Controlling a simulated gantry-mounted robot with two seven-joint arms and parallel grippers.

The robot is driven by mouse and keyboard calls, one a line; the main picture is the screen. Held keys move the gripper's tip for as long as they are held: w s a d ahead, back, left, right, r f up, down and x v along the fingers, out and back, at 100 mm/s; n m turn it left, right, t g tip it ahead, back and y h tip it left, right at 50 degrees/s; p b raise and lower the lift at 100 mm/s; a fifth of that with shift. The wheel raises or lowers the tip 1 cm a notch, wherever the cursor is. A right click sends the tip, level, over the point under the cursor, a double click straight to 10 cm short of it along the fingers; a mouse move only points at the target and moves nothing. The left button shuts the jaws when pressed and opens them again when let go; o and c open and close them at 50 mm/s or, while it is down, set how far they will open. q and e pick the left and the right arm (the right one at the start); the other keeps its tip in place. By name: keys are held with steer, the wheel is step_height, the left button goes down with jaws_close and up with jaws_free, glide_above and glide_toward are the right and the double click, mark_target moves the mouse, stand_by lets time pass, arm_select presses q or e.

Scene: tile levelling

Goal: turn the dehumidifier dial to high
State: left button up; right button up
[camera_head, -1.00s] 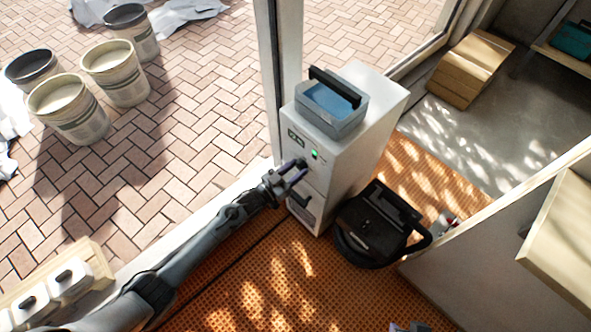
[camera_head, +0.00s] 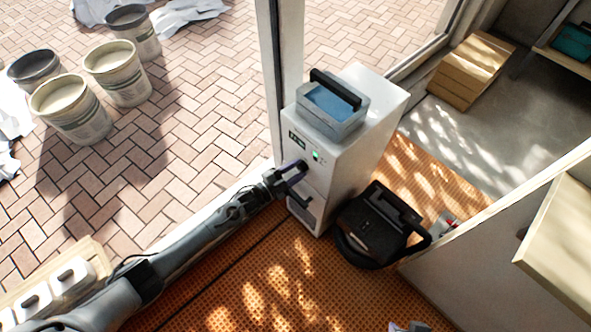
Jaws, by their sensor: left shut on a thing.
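The dehumidifier (camera_head: 338,166) is a tall white cabinet standing on the orange mat. Its front panel has a small dark display and a green light (camera_head: 316,156). My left gripper (camera_head: 298,170) is at the upper front of the cabinet, just below the light, with its fingers shut on the dial. The fingers cover the dial, so its setting is hidden. My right gripper (camera_head: 408,327) may be the small bit at the bottom edge, too cut off to read.
A blue-grey tank (camera_head: 333,112) with a black handle sits on the cabinet. A black case (camera_head: 378,226) stands close to its right. A post (camera_head: 283,60) rises behind it. Several buckets (camera_head: 70,110) stand on the paving at left. The orange mat (camera_head: 270,270) in front is mostly clear.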

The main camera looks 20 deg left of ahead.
arm_select(q)
steer(key=shift+m, duration=0.7)
steer(key=o, duration=1)
steer(key=shift+o, duration=0.2)
steer(key=shift+s+a+p, duration=0.15)
steer(key=shift+s+p, duration=0.1)
steer(key=shift+p, duration=0.05)
steer(key=p+v, duration=0.3)
steer(key=v, duration=0.7)
steer(key=shift+r+p, duration=0.1)
steer(key=shift+p, duration=0.2)
